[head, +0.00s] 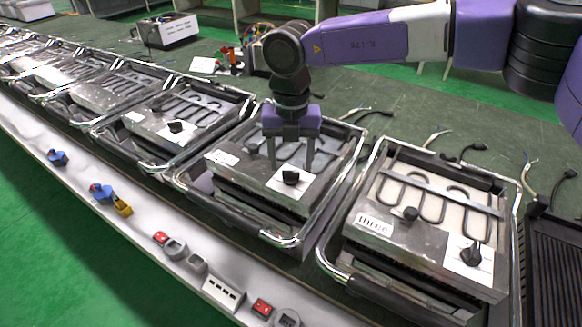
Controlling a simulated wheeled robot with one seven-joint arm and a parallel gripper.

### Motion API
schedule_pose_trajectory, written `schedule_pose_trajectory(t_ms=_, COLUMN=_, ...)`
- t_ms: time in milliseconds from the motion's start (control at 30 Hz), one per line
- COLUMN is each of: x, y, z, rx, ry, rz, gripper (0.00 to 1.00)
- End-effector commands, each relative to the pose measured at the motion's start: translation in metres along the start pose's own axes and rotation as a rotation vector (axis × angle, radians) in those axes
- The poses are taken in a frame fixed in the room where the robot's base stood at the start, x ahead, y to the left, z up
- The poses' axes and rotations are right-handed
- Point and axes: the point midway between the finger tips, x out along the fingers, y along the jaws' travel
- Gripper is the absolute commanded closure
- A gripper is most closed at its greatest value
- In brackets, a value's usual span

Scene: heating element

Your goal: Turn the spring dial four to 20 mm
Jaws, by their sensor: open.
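My gripper (290,163) hangs over the second heating unit from the right, with its two fingers pointing down and spread apart. A black dial (291,177) on a white plate sits just below and between the fingertips. I cannot tell whether the fingers touch it. That heating unit (225,180) has a small white label (222,157), too small to read. The unit to its right (350,240) has a label reading "three" (374,223), a small black knob (410,213) and a larger black dial (471,254) on a white plate. No scale reading is legible.
Several similar units with chrome handles (240,226) line the bench to the left. Switches and sockets (222,291) sit on the pale front ledge. Loose cables (440,140) lie behind the units on the dark bench top. A black grooved plate (555,270) is at the right edge.

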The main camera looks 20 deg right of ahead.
Motion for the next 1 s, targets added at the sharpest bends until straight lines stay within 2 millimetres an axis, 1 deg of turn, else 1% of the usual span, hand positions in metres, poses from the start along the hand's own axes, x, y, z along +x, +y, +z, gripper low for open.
schedule_pose_trajectory(t_ms=33, x=-0.010, y=0.000, z=0.001, rx=0.000, ry=-0.004, rz=0.001, gripper=0.40)
schedule_pose_trajectory(t_ms=100, x=-0.021, y=0.000, z=0.001, rx=0.000, ry=-0.003, rz=0.000, gripper=0.40)
schedule_pose_trajectory(t_ms=200, x=-0.035, y=0.000, z=0.001, rx=0.001, ry=-0.002, rz=0.001, gripper=0.40)
schedule_pose_trajectory(t_ms=333, x=-0.046, y=0.000, z=0.000, rx=0.000, ry=-0.001, rz=0.000, gripper=0.40)
schedule_pose_trajectory(t_ms=500, x=-0.050, y=0.000, z=0.000, rx=0.000, ry=0.000, rz=0.001, gripper=0.40)
schedule_pose_trajectory(t_ms=1000, x=-0.050, y=0.000, z=0.000, rx=-0.001, ry=0.000, rz=0.000, gripper=0.40)
